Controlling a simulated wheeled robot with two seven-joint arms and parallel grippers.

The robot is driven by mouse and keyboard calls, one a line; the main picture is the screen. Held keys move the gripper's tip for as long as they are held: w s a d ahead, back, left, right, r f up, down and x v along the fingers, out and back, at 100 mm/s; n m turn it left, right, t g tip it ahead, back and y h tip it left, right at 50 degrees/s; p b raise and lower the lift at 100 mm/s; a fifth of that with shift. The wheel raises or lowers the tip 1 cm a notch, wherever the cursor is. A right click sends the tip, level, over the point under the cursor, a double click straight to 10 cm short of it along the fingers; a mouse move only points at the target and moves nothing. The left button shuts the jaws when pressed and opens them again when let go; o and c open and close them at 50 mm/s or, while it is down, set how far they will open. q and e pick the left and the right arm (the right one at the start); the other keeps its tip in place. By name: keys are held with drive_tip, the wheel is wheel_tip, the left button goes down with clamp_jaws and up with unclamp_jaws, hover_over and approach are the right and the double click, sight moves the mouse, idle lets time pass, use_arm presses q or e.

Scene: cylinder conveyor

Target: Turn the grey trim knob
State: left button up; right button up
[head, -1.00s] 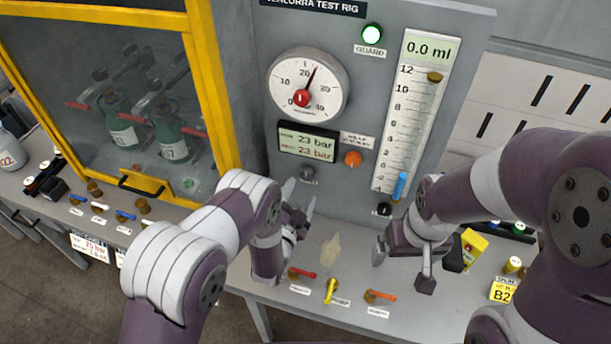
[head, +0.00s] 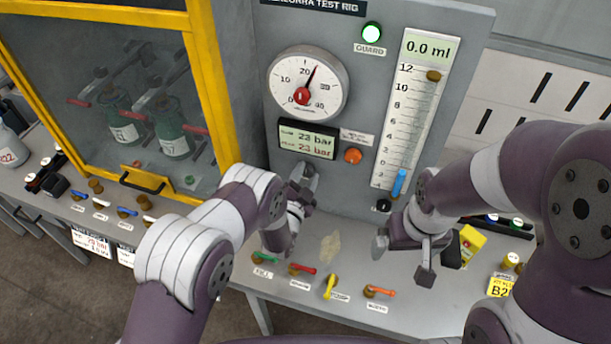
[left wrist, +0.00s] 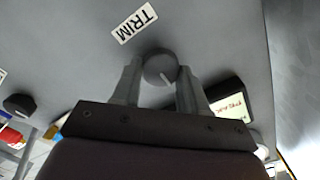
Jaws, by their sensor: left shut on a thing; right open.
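The grey trim knob (left wrist: 160,68) is on the grey panel beside a TRIM label (left wrist: 134,23) in the left wrist view. My left gripper (left wrist: 157,75) is shut on the knob, one finger on each side. In the head view my left gripper (head: 303,180) is at the panel below the pressure display (head: 307,141), and it hides the knob there. The display reads 23 bar on both lines. My right gripper (head: 402,250) is open and empty over the bench at the right.
A round gauge (head: 307,84) and an orange button (head: 353,156) are on the panel. A level scale (head: 407,110) reads 0.0 ml. Several coloured valve levers line the bench front, including a yellow one (head: 329,287). A yellow-framed guard (head: 207,80) stands at the left.

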use_arm(q)
drive_tip(key=n+b, duration=0.3)
drive_tip(key=n, duration=0.1)
drive_tip(key=shift+f, duration=0.15)
drive_tip(key=n+b, duration=0.3)
drive_tip(key=n, duration=0.2)
drive_tip(key=shift+a, duration=0.1)
drive_tip(key=n+b, duration=0.3)
drive_tip(key=n, duration=0.1)
drive_tip(key=shift+w+a, duration=0.1)
drive_tip(key=n+b, duration=0.2)
drive_tip(key=n, duration=0.2)
drive_tip(key=shift+n, duration=0.3)
drive_tip(key=shift+r, duration=0.2)
drive_tip(key=o, duration=1.1)
drive_tip(key=shift+c, duration=0.2)
drive_tip(key=shift+a, duration=0.1)
